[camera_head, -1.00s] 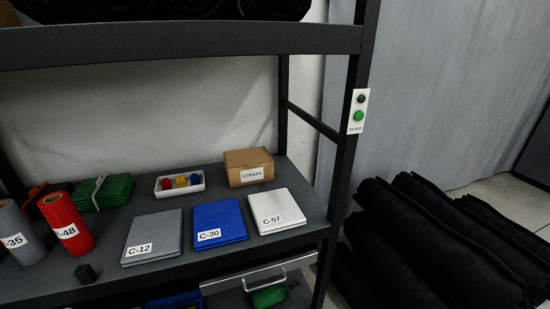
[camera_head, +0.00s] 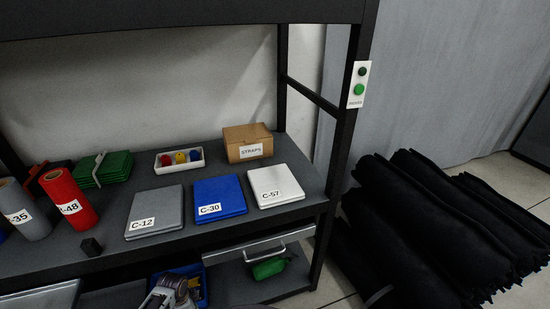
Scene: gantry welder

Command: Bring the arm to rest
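The view takes in a dark shelf rack (camera_head: 100,262). On its middle shelf lie a grey pad marked C-12 (camera_head: 160,203), a blue pad marked C-30 (camera_head: 219,190) and a white pad marked C-57 (camera_head: 272,180). A red roll marked 48 (camera_head: 62,187) and a grey roll marked 35 (camera_head: 30,222) stand tilted at the left.
A cardboard box marked STRAPS (camera_head: 247,136) and a white tray (camera_head: 160,170) sit behind the pads. Below are a blue bin (camera_head: 203,280) and a green item (camera_head: 268,268). A post carries a green button (camera_head: 359,90). Black rolls (camera_head: 420,230) crowd the floor at right.

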